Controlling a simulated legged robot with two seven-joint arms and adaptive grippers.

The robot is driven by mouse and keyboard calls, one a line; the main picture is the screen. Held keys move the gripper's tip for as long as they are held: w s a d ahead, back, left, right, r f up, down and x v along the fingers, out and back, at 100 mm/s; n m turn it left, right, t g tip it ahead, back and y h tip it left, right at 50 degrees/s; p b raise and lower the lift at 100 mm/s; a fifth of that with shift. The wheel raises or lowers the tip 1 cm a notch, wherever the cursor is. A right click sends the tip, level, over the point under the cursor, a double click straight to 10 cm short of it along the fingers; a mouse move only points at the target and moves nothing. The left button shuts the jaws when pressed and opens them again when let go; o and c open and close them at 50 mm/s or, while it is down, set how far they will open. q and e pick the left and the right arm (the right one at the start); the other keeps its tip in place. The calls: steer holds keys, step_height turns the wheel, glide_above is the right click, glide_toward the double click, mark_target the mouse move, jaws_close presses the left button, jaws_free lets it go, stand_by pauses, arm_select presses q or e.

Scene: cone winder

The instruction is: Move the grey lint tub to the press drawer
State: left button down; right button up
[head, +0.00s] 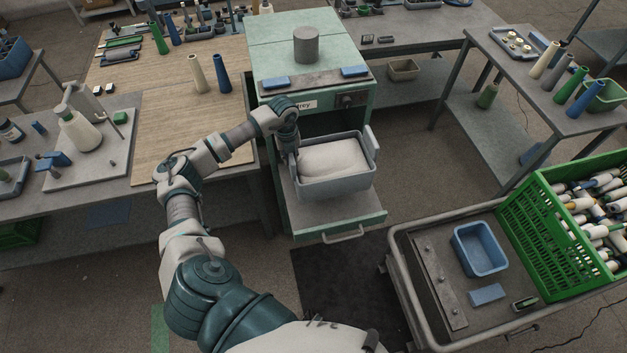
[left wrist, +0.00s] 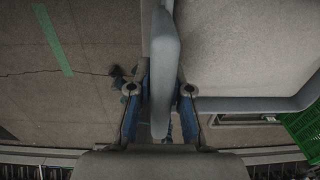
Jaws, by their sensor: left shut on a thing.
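The grey lint tub (head: 338,187) holds a white mass of lint and has an upright tab at each side. It is upright over the open press drawer (head: 340,215), whose front lip and handle show below it. I cannot tell whether its base touches the drawer floor. My left gripper (head: 289,153) is at the tub's left side. In the left wrist view, its blue-padded fingers (left wrist: 160,92) are shut on the tub's grey side tab (left wrist: 165,55). My right gripper is not in view.
The green press (head: 270,55) stands behind, with a grey cylinder (head: 306,45) on top. A worktable (head: 165,150) lies left. At lower right a cart (head: 410,245) carries a blue bin (head: 480,250) and a green crate (head: 530,222) of cones. Floor before the drawer is clear.

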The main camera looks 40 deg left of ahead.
arm_select(q)
step_height(320, 180, down, 8)
steer(key=shift+f+p, duration=0.15)
steer(key=shift+p, duration=0.15)
steer(key=c, duration=1.1)
jaws_free()
step_height(320, 180, up, 12)
steer(key=shift+s+a+r+b, duration=0.1)
steer(key=shift+b, duration=0.5)
